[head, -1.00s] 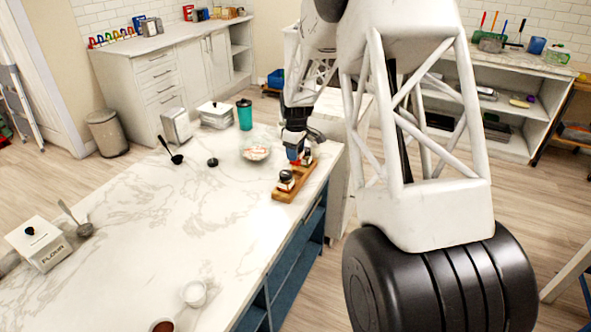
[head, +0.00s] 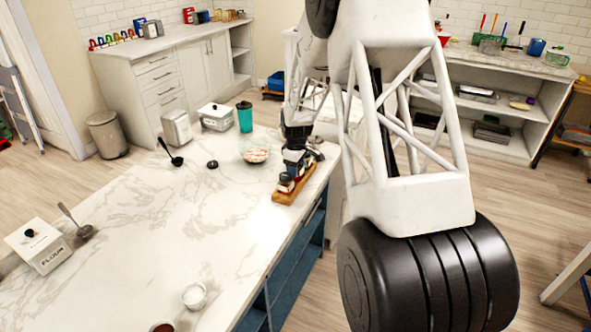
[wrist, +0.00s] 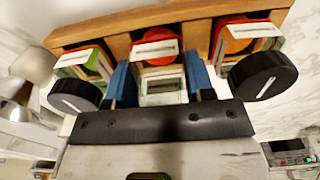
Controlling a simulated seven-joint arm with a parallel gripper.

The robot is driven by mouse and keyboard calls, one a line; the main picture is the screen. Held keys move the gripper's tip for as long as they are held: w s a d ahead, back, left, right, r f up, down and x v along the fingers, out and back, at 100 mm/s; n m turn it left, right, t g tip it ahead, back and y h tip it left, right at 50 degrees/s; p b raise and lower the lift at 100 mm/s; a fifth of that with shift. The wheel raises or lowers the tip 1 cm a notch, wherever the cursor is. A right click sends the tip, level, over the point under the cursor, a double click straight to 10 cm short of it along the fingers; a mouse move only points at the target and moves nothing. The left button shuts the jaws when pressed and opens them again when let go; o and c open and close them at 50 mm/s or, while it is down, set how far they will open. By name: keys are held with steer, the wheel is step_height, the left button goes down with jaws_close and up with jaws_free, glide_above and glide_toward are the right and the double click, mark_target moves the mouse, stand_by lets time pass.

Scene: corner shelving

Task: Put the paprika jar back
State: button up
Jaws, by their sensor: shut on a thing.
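The jar with red marking (wrist: 157,46), apparently the paprika jar, is in the middle of the wrist view; its label is unreadable. My gripper (wrist: 161,82) is shut on it, one blue finger on each side. In the head view my gripper (head: 296,158) is over the rack (head: 284,198) and hides most of the jars. Whether the held jar is fully seated cannot be told.
The rack lies near the right edge of the marble counter (head: 180,235). A clear bowl (head: 255,152), teal tumbler (head: 244,117) and black lid (head: 211,164) are behind and left of it. The counter's middle is largely clear.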

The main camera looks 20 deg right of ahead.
steer(key=shift+f, duration=0.3)
steer(key=shift+f, duration=0.1)
steer(key=o, duration=1)
step_height(320, 180, up, 12)
stand_by(0.4)
steer(key=shift+s+r, duration=0.1)
steer(key=shift+r, duration=0.1)
stand_by(0.4)
